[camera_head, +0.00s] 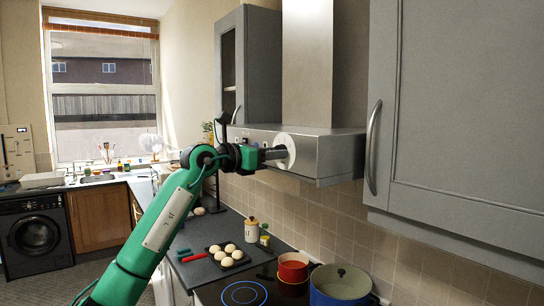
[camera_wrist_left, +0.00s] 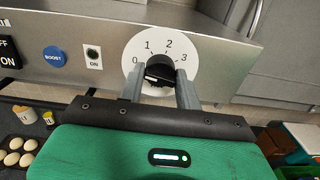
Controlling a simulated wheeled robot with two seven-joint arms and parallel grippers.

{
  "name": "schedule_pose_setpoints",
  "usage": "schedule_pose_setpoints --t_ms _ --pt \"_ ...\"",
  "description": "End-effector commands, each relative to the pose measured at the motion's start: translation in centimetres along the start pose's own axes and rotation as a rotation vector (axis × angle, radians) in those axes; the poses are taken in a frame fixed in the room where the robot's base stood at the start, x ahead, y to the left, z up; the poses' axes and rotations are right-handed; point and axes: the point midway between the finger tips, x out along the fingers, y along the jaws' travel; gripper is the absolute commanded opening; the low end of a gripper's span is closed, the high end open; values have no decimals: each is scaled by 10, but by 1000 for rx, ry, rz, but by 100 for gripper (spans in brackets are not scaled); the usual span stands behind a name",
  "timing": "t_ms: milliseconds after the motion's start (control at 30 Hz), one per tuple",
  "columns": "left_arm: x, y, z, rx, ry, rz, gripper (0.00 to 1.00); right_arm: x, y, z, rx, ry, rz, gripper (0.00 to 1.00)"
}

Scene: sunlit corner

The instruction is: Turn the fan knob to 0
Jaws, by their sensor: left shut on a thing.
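The fan knob (camera_wrist_left: 161,72) is black and sits in the middle of a white dial (camera_wrist_left: 192,51) marked 0, 1, 2 and 3. In the wrist view the 0 is on the left and the 3 on the right. My left gripper (camera_wrist_left: 159,83) has its two grey fingers on either side of the knob and is shut on it. A pale mark shows on the knob's lower left, but I cannot tell which number the knob points to. In the head view the left gripper (camera_head: 274,153) reaches the white dial (camera_head: 287,144) on the hood front. My right gripper is not in view.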

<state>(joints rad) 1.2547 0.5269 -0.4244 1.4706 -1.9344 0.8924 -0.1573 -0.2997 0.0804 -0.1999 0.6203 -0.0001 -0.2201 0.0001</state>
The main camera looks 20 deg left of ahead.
Motion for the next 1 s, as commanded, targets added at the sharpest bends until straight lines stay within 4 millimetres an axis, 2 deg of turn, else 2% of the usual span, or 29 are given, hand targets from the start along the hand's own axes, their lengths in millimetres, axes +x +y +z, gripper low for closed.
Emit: schedule_pose_setpoints --t_ms 567,600,700,1000 --pt "-1 1 2 -38 -4 1 11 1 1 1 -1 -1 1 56" --pt "-1 1 2 -38 -4 1 38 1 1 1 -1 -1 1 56" --pt "-1 0 2 -38 -4 1 55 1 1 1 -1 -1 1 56" --pt "-2 1 0 -37 -2 1 55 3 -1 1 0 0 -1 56"
